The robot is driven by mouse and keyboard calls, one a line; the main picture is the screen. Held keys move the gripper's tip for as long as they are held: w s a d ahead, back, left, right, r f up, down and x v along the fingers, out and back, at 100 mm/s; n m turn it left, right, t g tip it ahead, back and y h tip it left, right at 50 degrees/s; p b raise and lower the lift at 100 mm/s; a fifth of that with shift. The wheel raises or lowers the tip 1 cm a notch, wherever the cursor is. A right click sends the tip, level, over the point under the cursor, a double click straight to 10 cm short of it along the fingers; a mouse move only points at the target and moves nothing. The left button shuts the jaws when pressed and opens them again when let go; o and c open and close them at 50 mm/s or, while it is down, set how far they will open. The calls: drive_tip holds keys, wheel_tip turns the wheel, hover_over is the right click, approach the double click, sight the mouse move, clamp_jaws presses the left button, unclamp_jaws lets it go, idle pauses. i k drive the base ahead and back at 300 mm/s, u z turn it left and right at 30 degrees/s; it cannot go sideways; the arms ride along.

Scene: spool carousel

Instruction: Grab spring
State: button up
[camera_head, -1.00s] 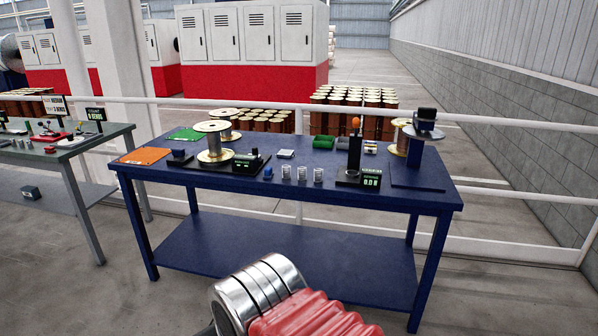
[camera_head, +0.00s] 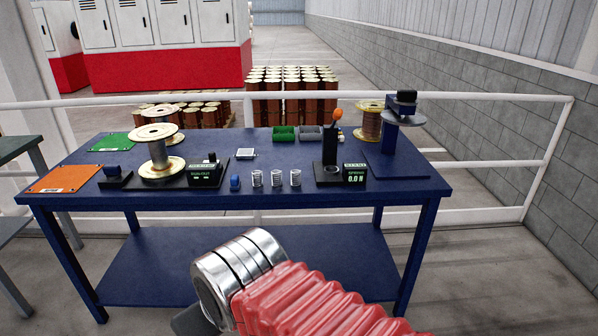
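Three small silver coil springs stand upright in a row near the front edge of the blue table (camera_head: 80,201): a left spring (camera_head: 257,179), a middle spring (camera_head: 276,178) and a right spring (camera_head: 295,178). They stand apart from each other, between a small blue piece and a black press-like tester. My arm, with silver rings and a red ribbed sleeve, shows in front of the table, low in the view. My gripper's fingers are not visible.
The tester (camera_head: 330,155) with an orange knob and a display stands right of the springs. A small blue piece (camera_head: 235,183) stands left of them. A large spool (camera_head: 158,153) sits farther left. A white railing (camera_head: 480,97) runs behind the table.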

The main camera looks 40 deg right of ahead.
sight(293, 176)
drive_tip(key=z, duration=0.45)
drive_tip(key=i, duration=1.5)
drive_tip(key=z, duration=0.4)
